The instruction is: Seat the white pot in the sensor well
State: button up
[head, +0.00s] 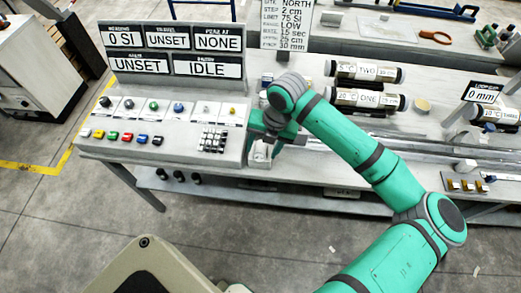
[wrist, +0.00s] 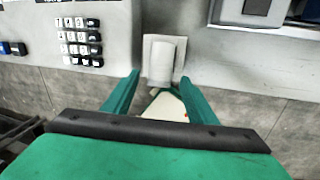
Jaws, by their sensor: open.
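A small white cylindrical piece, which looks like the white pot (wrist: 164,56), stands on or in a pale square block (wrist: 178,42) at the bench's front edge in the wrist view. The block may be the sensor well; I cannot tell how deep the pot sits. My gripper (wrist: 160,76) is open, its two green fingers to either side of the pot's near end. I cannot tell whether they touch it. In the head view, my gripper (head: 268,142) is low at the bench front, right of the control panel. It partly hides the white piece there.
The control panel (head: 165,115) with coloured buttons and a keypad (head: 213,139) stands close left of my gripper. Labelled core cylinders (head: 365,100) lie right of it, behind my arm. A small white block (head: 466,166) sits farther right. Floor lies open in front.

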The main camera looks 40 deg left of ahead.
jog(key=shift+x, duration=0.95)
jog(key=shift+r, duration=0.1)
jog(key=c, duration=1.3)
